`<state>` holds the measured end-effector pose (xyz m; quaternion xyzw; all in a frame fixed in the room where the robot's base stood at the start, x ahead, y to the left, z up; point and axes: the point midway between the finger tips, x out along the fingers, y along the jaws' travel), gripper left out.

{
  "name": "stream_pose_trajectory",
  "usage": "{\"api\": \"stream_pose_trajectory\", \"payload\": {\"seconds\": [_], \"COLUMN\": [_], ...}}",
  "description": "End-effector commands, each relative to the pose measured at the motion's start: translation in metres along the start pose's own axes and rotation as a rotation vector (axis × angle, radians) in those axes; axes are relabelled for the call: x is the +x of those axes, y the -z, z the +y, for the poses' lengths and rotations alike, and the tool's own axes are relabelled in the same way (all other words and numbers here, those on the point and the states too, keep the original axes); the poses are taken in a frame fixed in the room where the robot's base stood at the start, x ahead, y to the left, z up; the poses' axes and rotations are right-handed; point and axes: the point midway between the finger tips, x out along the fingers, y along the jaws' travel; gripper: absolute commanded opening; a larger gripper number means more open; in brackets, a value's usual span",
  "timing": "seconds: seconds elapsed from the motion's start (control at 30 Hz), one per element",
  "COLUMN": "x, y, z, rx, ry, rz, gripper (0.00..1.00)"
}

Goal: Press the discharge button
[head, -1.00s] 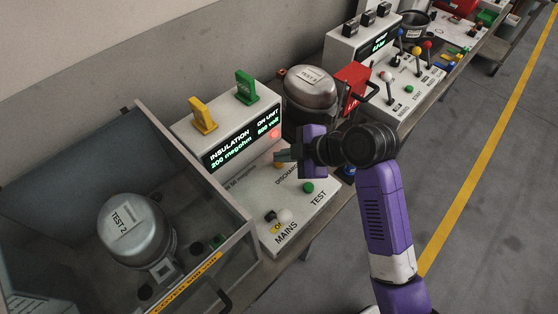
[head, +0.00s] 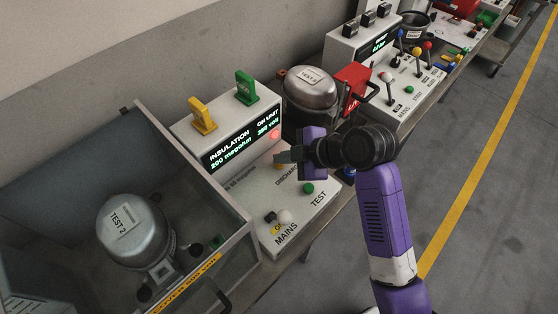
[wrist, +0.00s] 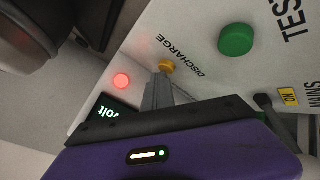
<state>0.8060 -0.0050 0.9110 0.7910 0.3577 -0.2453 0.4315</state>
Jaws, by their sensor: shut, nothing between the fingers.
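The orange discharge button (wrist: 167,66) sits beside the printed word DISCHARGE on the white insulation test panel (wrist: 200,50) in the wrist view. In the head view the button (head: 278,166) shows partly, just under my fingertips. My gripper (head: 280,157) is shut and empty, its fingers pointing at the button. In the wrist view the fingertips (wrist: 160,76) overlap the button's lower edge; they are at it or nearly so, and I cannot tell how far it is pressed. A red lamp (head: 275,134) glows beside the lit display (head: 240,147), which reads 200 megohm and seemingly 350 volt.
A green TEST button (head: 308,188) and the MAINS switch (head: 271,217) are on the same panel. An open-topped cover box (head: 238,238) holding the TEST 2 compressor (head: 130,230) stands left. Another compressor (head: 311,88) and a red box (head: 352,78) stand behind my gripper.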

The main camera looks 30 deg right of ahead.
Motion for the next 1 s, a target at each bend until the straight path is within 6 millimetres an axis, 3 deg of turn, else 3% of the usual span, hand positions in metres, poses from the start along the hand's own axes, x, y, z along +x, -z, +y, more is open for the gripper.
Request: {"api": "stream_pose_trajectory", "payload": {"seconds": [0.3,0.73,1.0], "x": [-0.012,-0.014,-0.031], "y": [0.009,0.010,0.022], "z": [0.008,0.010,0.022], "rx": [-0.001,-0.001,-0.001], "ry": [0.000,0.000,-0.001], "rz": [0.000,0.000,0.000], "gripper": [0.00,0.00,0.00]}}
